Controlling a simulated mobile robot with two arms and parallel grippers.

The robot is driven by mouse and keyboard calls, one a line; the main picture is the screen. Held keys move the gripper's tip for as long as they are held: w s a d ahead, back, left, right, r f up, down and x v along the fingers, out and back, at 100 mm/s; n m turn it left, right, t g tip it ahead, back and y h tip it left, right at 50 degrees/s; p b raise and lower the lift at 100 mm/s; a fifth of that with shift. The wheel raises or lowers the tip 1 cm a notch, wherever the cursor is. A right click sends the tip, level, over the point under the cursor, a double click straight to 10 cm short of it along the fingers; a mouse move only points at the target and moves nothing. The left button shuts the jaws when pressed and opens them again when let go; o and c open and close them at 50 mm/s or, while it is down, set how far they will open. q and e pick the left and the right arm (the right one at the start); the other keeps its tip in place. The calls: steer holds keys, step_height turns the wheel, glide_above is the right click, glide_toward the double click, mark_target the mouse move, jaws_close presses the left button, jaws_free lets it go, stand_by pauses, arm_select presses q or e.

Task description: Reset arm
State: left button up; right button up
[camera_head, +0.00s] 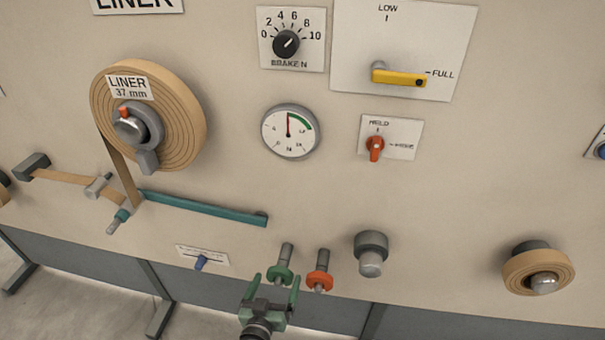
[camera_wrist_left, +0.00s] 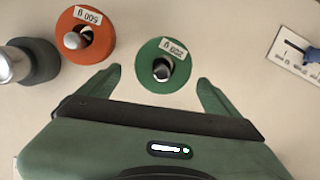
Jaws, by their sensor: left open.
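The teal arm (camera_head: 205,207) on the panel slopes slightly down to the right, from a roller at its left end to a dark block at its right end. My left gripper (camera_head: 276,283) is open in front of the panel, low in the head view, close to a green disc (camera_head: 279,274) on a peg. In the left wrist view the green disc (camera_wrist_left: 151,52) is labelled 200 g and lies ahead between the open fingers (camera_wrist_left: 160,78), with gaps to both sides. I cannot tell how far away it is. My right gripper is not in view.
An orange 500 g disc (camera_head: 319,281) sits on a peg just right of the green one. A grey knob (camera_head: 371,253) projects further right. The liner roll (camera_head: 185,120) feeds tan tape down past the arm's left end. A small blue lever (camera_head: 201,262) is below the arm.

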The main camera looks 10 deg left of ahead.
arm_select(q)
steer(key=shift+s+f, duration=0.15)
steer(key=shift+f, duration=0.65)
steer(key=s+a+f+m+g, duration=0.1)
steer(key=s+f+g, duration=0.3)
steer(key=s+f, duration=0.5)
steer(key=s+a+f+m+g, duration=0.1)
steer(key=s+f+m+g, duration=0.15)
steer(key=s+f, duration=0.7)
steer(key=s+a+f+g, duration=0.2)
steer(key=s+f, duration=0.2)
steer(key=s, duration=0.4)
steer(key=s+a+f+g, duration=0.3)
steer(key=s+f, duration=0.2)
steer(key=s, duration=0.3)
steer(key=s+a+f+g+y, duration=0.1)
steer(key=s+a+f+g, duration=0.1)
steer(key=s+f, duration=0.3)
steer(key=s+g, duration=0.1)
steer(key=s, duration=0.2)
steer(key=shift+s+a, duration=0.3)
steer(key=shift+s, duration=0.1)
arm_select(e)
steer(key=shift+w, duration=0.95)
arm_select(q)
steer(key=shift+w+m, duration=0.1)
steer(key=shift+m, duration=0.15)
steer(key=shift+c, duration=0.3)
